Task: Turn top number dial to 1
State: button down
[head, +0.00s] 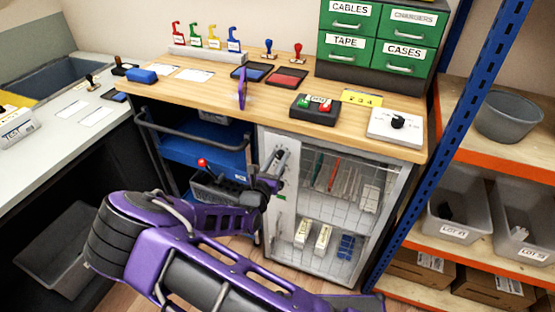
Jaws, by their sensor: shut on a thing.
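My gripper (279,163) is in front of the upper left strip of a grey cabinet (267,142) with a wire-mesh door. Its jaws are shut on a small part there, which the fingers and wrist mostly hide. No number dial or digits can be made out at that spot. A yellow card (362,97) with dark digits, too small to read surely, lies on the wooden bench above. A white box (381,129) with a black round knob (398,121) stands at the bench's right front.
My purple arm crosses the lower middle. On the bench (190,95) are a black button box (315,106), ink pads, stamps and green drawers (345,20). A blue post (440,130) and shelving with grey bins stand right. A blue cart (205,150) is left of the cabinet.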

jog(key=shift+r+p, duration=0.1)
jog(key=shift+p, duration=0.25)
jog(key=n+p, duration=0.2)
jog(key=shift+r+n+p, duration=0.1)
jog(key=shift+n+p, duration=0.3)
jog(key=n+p, duration=0.1)
jog(key=n, duration=0.1)
jog(key=n+p, duration=0.1)
jog(key=n, duration=0.1)
jog(key=shift+f+n+p, duration=0.2)
jog(key=shift+n+p, duration=0.15)
jog(key=shift+n, duration=0.05)
jog(key=c, duration=0.6)
grip_release()
jog(key=shift+s, duration=0.1)
jog(key=v, duration=1.7)
